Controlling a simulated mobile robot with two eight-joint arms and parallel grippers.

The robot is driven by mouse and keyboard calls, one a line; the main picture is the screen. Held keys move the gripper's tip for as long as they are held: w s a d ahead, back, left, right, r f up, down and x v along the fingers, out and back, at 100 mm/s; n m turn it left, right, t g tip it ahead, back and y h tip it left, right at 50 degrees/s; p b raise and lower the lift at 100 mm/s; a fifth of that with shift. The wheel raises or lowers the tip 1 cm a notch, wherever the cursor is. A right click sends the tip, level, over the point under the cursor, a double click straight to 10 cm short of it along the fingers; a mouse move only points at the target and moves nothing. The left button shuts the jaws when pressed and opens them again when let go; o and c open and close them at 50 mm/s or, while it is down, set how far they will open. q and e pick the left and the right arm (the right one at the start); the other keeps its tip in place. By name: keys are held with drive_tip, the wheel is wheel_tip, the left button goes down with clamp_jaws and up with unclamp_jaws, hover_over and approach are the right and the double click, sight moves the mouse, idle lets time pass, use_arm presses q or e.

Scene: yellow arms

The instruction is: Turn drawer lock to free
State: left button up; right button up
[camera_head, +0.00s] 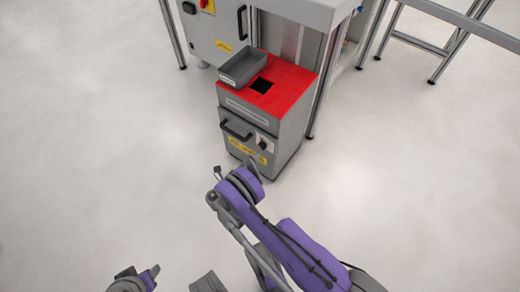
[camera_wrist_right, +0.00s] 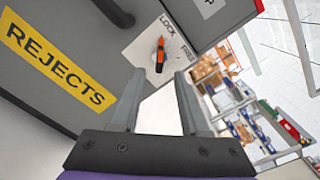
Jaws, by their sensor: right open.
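The drawer lock is an orange and dark knob (camera_wrist_right: 160,54) on a white plate (camera_wrist_right: 146,47) in the right wrist view. Its narrow end points up the picture, closer to the word LOCK than to FREE. In the head view the plate (camera_head: 264,143) is small on the cabinet front. My right gripper (camera_wrist_right: 158,80) is open and empty, with a finger on either side below the knob; I see no contact. In the head view my right gripper (camera_head: 251,164) is in front of the lower cabinet. Purple and grey parts at the lower left may be my left arm; its jaws are unclear.
The grey cabinet (camera_head: 235,147) has a red top (camera_head: 290,85) with a grey tray (camera_head: 243,66). A black drawer handle (camera_head: 236,131) and a yellow REJECTS label (camera_wrist_right: 60,62) are left of the lock. A larger machine (camera_head: 285,12) stands behind. The floor around is clear.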

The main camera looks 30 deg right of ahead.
sight(261, 148)
drive_tip(key=b+x, duration=0.1)
drive_tip(key=x, duration=0.5)
drive_tip(key=shift+c, duration=0.3)
clamp_jaws()
